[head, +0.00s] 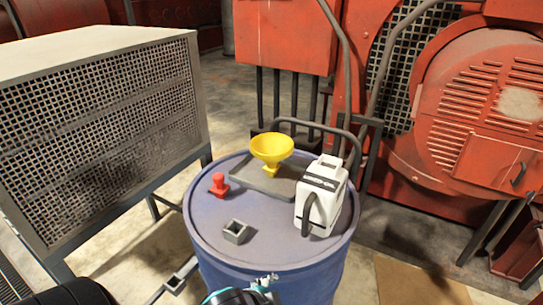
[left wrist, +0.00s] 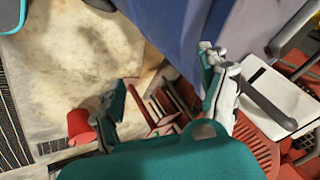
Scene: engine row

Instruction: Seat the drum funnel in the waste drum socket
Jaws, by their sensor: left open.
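The yellow drum funnel (head: 272,148) stands upright, wide mouth up, on a dark grey tray (head: 262,183) on top of the blue waste drum (head: 215,240). A small square grey socket (head: 236,231) with an open top sits near the drum's front edge, apart from the funnel. My left gripper (head: 262,287) is low at the bottom edge, in front of the drum and partly cut off. In the left wrist view my left gripper (left wrist: 165,92) has its fingers wide apart with nothing between them. The funnel cannot be made out there.
A red plug-like piece (head: 219,184) stands on the drum left of the tray. A white jug (head: 322,196) with a dark handle stands at its right. A mesh-sided cabinet (head: 105,130) is at left; red machinery (head: 480,100) is behind.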

